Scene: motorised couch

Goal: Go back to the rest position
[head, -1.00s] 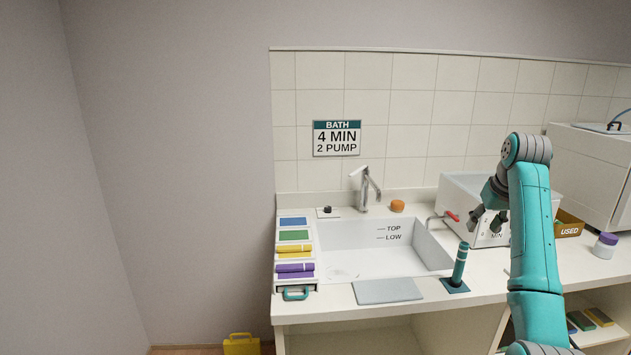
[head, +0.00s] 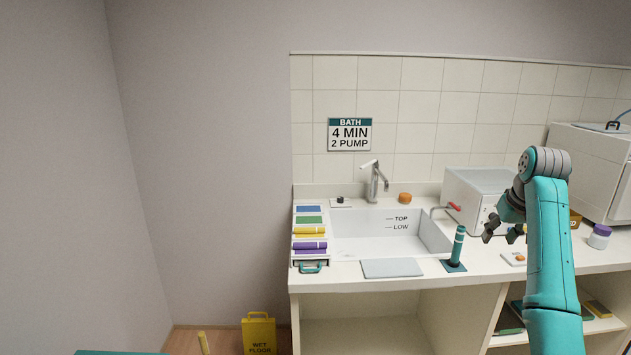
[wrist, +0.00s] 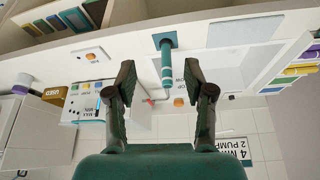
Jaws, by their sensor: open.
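My gripper (head: 503,233) is at the right of the head view, held up in front of the counter, at the end of my teal arm. In the wrist view my gripper (wrist: 160,85) shows two dark fingers spread apart with nothing between them. The picture there is upside down. The teal post (head: 457,248) on the counter shows between and beyond the fingers in the wrist view (wrist: 166,68). I cannot tell the exact distance from the fingers to the counter.
The sink (head: 375,238) is left of my gripper, with a faucet (head: 374,183) behind it. A grey-white box (head: 478,195) with a red-handled tap stands behind my gripper. A yellow wet floor sign (head: 258,333) stands on the floor. Shelves (head: 507,318) lie under the counter.

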